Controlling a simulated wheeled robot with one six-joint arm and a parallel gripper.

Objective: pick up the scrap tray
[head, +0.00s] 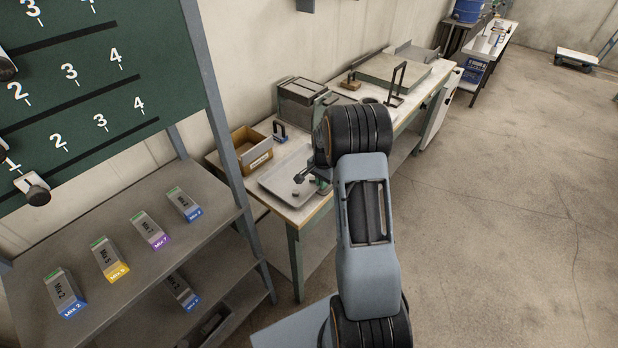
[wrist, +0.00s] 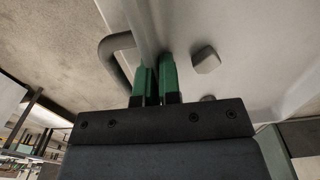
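The scrap tray (head: 272,184) is a shallow grey metal tray lying on the near end of the workbench in the head view, with small scrap pieces in it. In the wrist view its pale inside (wrist: 235,45) fills the upper right, and a dark bar handle (wrist: 108,46) stands out from its side wall. My gripper (wrist: 157,62) has two green fingers close together at that wall, beside the handle. The wall runs to the fingertips, one finger on each side of it as far as I can see. Whether they press on it is hidden. In the head view my arm partly covers the tray's right side.
A cardboard box (head: 250,150) stands just behind the tray on the workbench (head: 305,212). A grey metal box (head: 300,95) stands farther back. A shelf (head: 75,243) with several labelled Mix blocks is at the left, beside a green numbered board (head: 90,60). The floor at right is clear.

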